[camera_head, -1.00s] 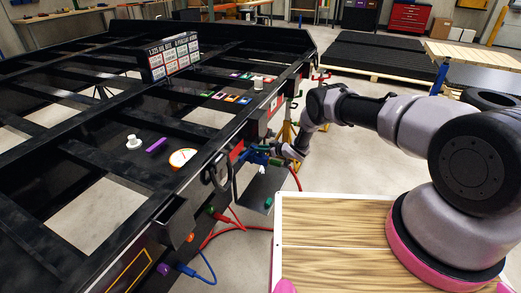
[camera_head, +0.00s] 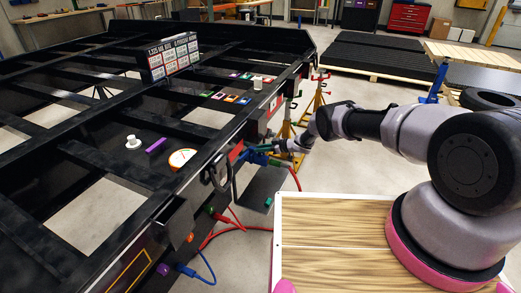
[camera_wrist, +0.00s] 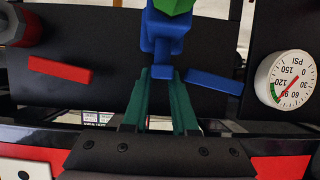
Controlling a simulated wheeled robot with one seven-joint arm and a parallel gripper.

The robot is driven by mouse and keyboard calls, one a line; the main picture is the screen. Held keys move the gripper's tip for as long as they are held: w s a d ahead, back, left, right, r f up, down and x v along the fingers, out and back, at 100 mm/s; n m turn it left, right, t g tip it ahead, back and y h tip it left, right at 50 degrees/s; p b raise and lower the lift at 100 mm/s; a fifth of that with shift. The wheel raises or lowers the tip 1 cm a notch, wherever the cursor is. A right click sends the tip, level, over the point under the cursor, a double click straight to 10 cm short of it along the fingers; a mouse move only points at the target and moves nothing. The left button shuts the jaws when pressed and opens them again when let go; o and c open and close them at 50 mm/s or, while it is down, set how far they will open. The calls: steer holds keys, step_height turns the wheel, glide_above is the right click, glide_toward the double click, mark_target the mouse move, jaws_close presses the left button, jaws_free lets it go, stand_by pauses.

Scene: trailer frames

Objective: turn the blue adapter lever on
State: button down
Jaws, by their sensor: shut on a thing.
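The blue adapter (camera_wrist: 163,38) stands upright at the top middle of the wrist view, with a green part (camera_wrist: 175,5) above it. Its blue lever (camera_wrist: 213,82) sticks out to the right, sloping slightly down. My gripper (camera_wrist: 164,74) has teal fingers on both sides of the adapter's lower blue part and is shut on it. Whether the lever's root is also between the fingers is hidden. In the head view my gripper (camera_head: 270,148) reaches the blue adapter (camera_head: 257,158) at the trailer frame's right side.
A red lever (camera_wrist: 60,70) is left of the adapter, and a PSI gauge (camera_wrist: 287,78) is to its right. The black trailer frame (camera_head: 215,140) fills the left of the head view. Red hoses (camera_head: 230,218) hang below. Open floor (camera_head: 350,160) lies to the right.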

steer(key=c, duration=0.7)
jaws_free()
steer(key=shift+d, duration=0.1)
steer(key=v, duration=1)
steer(key=shift+s+d+r, duration=0.15)
steer(key=shift+d, duration=0.15)
